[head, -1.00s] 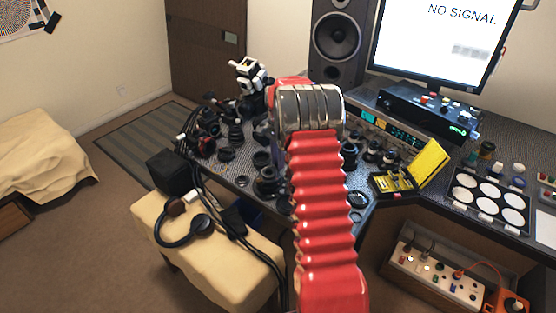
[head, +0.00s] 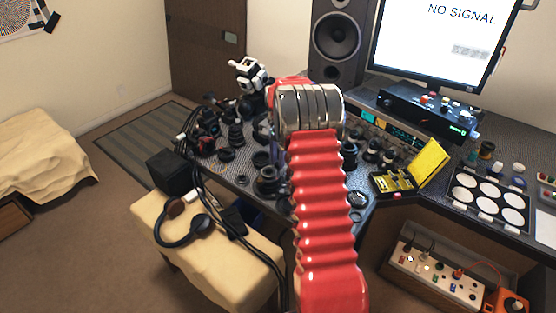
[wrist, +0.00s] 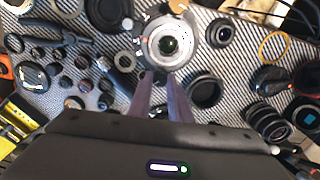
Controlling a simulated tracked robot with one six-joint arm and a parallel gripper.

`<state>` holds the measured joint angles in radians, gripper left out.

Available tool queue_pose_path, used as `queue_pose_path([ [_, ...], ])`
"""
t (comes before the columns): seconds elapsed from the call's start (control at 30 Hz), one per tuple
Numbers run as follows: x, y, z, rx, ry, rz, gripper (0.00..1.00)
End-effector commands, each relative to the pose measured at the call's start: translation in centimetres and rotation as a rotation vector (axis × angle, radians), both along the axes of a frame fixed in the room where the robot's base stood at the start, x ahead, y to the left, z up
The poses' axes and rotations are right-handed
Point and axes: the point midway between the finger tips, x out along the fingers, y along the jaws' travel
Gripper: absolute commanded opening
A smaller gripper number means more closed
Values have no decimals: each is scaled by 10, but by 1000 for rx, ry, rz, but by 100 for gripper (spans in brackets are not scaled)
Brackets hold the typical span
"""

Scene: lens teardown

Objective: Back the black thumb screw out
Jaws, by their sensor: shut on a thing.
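In the wrist view my gripper (wrist: 159,77) reaches up to the near edge of a silvery lens ring (wrist: 168,42) with a dark glass centre. The two fingers are close together, shut on a small dark thing at the ring's lower edge, which I take to be the black thumb screw. It is mostly hidden between the fingertips, so how far out it stands cannot be told. In the head view my own red arm hides the gripper, the screw and the lens ring.
Many black lens rings and small parts lie around on the patterned desk (head: 240,177). In the wrist view a black ring (wrist: 204,90) lies right of the fingers and pliers (wrist: 58,36) lie at left. A yellow case (head: 432,162) stands open at right in the head view.

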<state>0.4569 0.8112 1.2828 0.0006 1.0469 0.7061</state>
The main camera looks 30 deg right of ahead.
Motion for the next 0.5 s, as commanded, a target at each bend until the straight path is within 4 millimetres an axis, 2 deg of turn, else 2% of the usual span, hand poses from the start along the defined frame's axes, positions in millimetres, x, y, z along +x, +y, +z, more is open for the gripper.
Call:
queue_pose_path([
  [0.5,0,0,0,0,0,462,0],
])
